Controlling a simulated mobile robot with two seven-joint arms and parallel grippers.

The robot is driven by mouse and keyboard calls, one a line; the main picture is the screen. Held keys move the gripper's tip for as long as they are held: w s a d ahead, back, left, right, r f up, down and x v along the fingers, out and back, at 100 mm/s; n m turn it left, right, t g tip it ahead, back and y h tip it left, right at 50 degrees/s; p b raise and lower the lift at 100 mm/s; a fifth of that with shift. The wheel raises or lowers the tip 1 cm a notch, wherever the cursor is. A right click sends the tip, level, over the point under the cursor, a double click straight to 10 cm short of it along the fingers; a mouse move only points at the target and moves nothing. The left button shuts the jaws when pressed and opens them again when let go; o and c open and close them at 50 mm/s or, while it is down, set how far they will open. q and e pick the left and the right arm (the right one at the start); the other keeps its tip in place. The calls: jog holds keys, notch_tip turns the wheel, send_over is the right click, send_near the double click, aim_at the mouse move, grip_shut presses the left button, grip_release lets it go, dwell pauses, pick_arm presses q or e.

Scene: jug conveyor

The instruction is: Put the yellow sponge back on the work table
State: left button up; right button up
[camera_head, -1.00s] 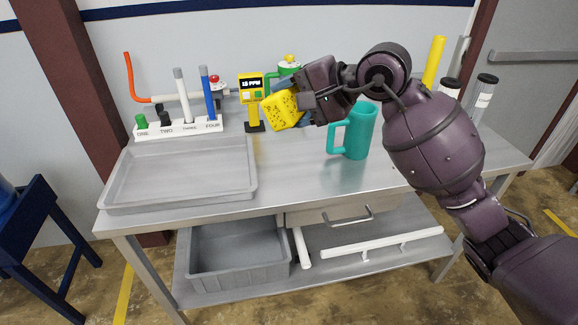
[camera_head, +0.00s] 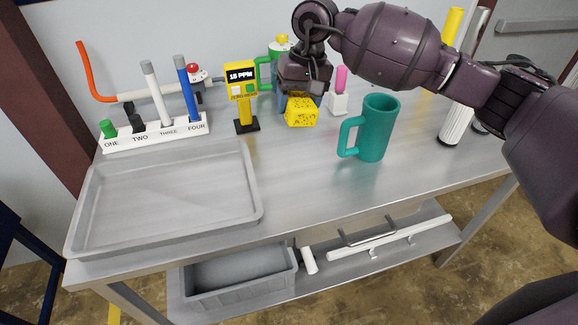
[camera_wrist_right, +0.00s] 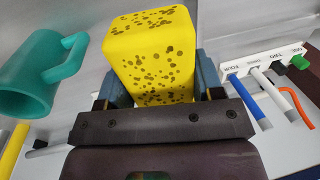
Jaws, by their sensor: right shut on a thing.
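The yellow sponge (camera_head: 301,112), with dark speckles, is between the fingers of my right gripper (camera_head: 300,100), which is shut on it. In the right wrist view the sponge (camera_wrist_right: 152,55) sticks out past the fingertips of the gripper (camera_wrist_right: 155,92). In the head view the gripper points down and the sponge is low over the work table (camera_head: 300,180), toward its back. I cannot tell whether the sponge touches the tabletop. My left gripper is not in view.
A teal jug (camera_head: 377,128) stands right of the sponge, and a yellow meter (camera_head: 243,90) on a black base stands left. A green jug (camera_head: 278,65) and a pink-topped white item (camera_head: 340,92) are close behind. A grey tray (camera_head: 165,200) fills the left. The front middle is clear.

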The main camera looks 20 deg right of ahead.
jog(key=shift+s+d+h, duration=0.15)
jog(key=shift+d+h, duration=0.1)
jog(key=shift+h, duration=0.25)
jog(key=shift+s+d+r+h, duration=0.1)
jog(key=shift+s+r+h, duration=0.1)
jog(key=shift+s+h, duration=0.2)
jog(key=shift+s+f, duration=0.3)
jog(key=shift+f, duration=0.25)
send_over(300, 180)
notch_tip(300, 180, down, 14)
jog(key=shift+r+p, duration=0.25)
jog(key=shift+p, duration=0.1)
jog(key=shift+f, duration=2.75)
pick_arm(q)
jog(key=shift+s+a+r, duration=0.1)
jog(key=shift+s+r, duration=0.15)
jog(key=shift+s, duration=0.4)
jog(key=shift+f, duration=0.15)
pick_arm(e)
jog(key=o, duration=1.2)
